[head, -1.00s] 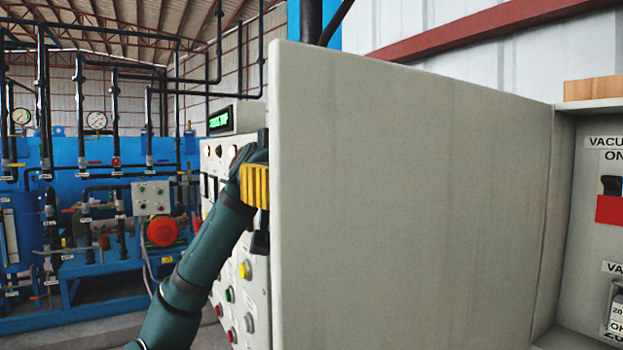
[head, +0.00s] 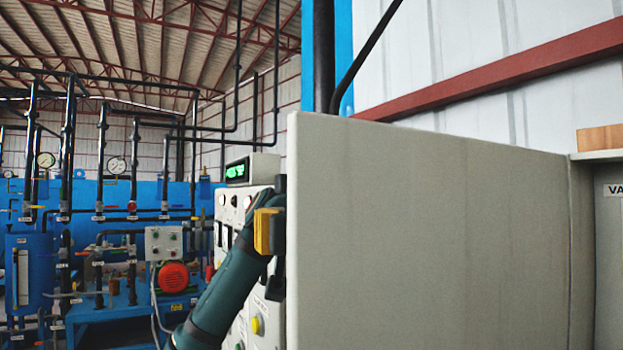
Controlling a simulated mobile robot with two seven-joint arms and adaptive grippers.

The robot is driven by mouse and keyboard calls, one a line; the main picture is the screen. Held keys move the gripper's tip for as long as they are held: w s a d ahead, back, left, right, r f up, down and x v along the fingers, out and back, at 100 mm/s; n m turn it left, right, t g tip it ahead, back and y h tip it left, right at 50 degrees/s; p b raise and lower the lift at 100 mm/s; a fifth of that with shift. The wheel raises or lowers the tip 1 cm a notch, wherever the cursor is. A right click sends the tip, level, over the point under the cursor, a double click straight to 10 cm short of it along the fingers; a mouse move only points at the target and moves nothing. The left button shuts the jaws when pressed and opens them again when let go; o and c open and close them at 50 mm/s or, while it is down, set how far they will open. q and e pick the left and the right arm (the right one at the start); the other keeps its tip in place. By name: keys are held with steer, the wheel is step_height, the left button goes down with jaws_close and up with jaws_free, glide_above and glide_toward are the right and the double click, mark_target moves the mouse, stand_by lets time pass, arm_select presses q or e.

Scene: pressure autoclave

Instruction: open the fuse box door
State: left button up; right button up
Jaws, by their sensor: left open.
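The fuse box door (head: 430,240) is a large plain grey panel that fills the right half of the head view. My left gripper (head: 277,238), with a yellow part and dark fingers, is at the door's free left edge. The door partly hides it, and I cannot tell whether it touches the door. The gripper is open. My right gripper is not in view.
A control panel (head: 262,325) with buttons and a green-lit display (head: 237,171) stands behind my left arm. Blue machinery with pipes, gauges and a red motor (head: 173,277) is further left. A wooden block (head: 599,138) lies on top of the box.

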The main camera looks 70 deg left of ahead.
arm_select(q)
glide_toward(311, 133)
steer(key=d, duration=0.1)
steer(key=w+d, duration=0.1)
steer(key=d, duration=0.1)
steer(key=d+r, duration=0.1)
steer(key=shift+w+d, duration=0.2)
steer(key=shift+d, duration=0.05)
steer(key=shift+r, duration=0.15)
